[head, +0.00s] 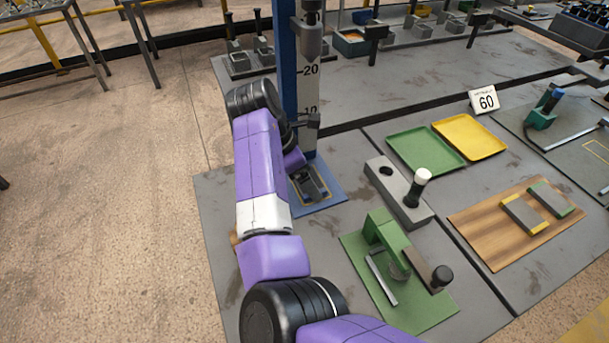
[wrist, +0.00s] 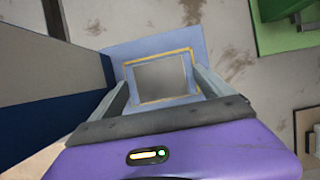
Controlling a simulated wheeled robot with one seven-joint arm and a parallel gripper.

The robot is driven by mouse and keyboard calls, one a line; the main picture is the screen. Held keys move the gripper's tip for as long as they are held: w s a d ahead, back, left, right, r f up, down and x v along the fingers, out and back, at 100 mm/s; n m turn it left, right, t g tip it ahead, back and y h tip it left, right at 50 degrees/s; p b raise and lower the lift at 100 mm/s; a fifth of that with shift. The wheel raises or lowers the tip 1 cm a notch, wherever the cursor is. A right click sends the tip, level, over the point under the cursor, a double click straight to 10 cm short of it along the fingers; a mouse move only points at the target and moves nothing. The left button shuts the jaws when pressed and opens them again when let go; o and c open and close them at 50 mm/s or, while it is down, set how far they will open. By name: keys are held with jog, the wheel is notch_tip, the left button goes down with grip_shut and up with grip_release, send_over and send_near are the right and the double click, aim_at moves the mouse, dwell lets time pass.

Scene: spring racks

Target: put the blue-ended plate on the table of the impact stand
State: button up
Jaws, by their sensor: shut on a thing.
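The impact stand (head: 289,75) is a tall blue column with a numbered scale, rising from a blue base (head: 328,199). In the wrist view its base (wrist: 207,45) carries a yellow outline around its table area. My gripper (head: 309,181) is low over this base, in front of the column. In the wrist view my gripper (wrist: 161,76) has one finger on each side of a grey plate (wrist: 163,78) and is shut on it. The plate lies inside the yellow outline as seen from above. Its blue ends are not discernible. I cannot tell whether it touches the table.
The column stands close by my gripper, with a hanging weight (head: 309,42) above. A wooden board (head: 470,223) holds yellow-ended (head: 524,214) and green-ended (head: 551,199) plates. A grey block with a white-topped handle (head: 423,176) and a green press (head: 385,232) stand to the right.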

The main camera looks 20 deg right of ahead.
jog(key=o, duration=1.8)
jog(key=shift+f, duration=0.1)
jog(key=v, duration=1.2)
